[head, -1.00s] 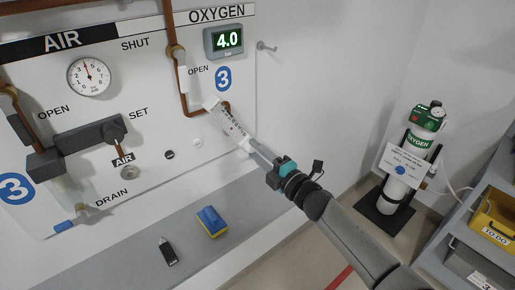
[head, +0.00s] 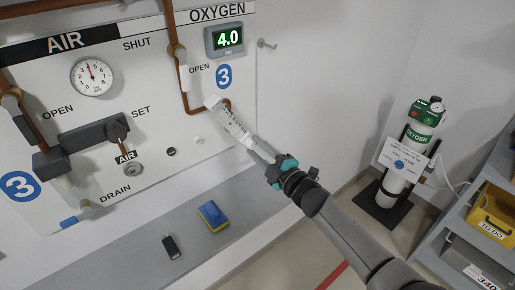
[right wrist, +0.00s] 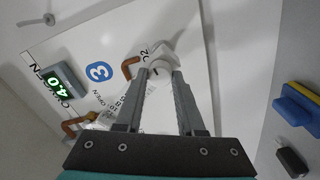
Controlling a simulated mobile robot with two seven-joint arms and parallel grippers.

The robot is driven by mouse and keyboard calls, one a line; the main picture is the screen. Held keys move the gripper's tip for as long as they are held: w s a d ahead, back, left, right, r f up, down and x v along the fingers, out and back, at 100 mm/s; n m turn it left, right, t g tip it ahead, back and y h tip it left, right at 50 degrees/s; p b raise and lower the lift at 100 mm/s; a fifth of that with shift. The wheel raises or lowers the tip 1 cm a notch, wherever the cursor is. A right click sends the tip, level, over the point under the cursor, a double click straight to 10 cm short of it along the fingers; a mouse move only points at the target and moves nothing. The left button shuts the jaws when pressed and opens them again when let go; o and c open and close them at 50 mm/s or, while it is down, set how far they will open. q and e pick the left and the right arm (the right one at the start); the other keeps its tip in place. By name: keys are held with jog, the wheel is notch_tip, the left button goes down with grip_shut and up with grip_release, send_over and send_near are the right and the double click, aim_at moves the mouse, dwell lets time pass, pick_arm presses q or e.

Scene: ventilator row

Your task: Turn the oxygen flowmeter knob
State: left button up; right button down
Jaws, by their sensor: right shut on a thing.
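The oxygen flowmeter (head: 230,121), a pale upright tube with a printed scale, is on the white wall panel below the blue 3 disc. My right gripper (head: 252,146) is at its lower end; fingers and arm hide the knob in the head view. In the right wrist view, the pale round knob (right wrist: 160,66) shows between the fingertips of my right gripper (right wrist: 159,74), which is shut on it. The oxygen display (head: 228,39) reads 4.0; it also shows in the right wrist view (right wrist: 59,86). My left gripper is not in view.
An AIR gauge (head: 93,76) and a dark valve block (head: 85,144) are on the panel's left. A blue-yellow sponge (head: 212,215) and a small black object (head: 171,247) lie on the grey ledge (head: 120,255). An oxygen cylinder (head: 402,180) stands at the right.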

jog(key=c, duration=0.5)
grip_release()
jog(key=shift+s+d+f, duration=0.1)
jog(key=shift+s+d, duration=0.25)
jog(key=shift+s, duration=0.2)
jog(key=p+v, duration=0.1)
jog(key=v, duration=1.3)
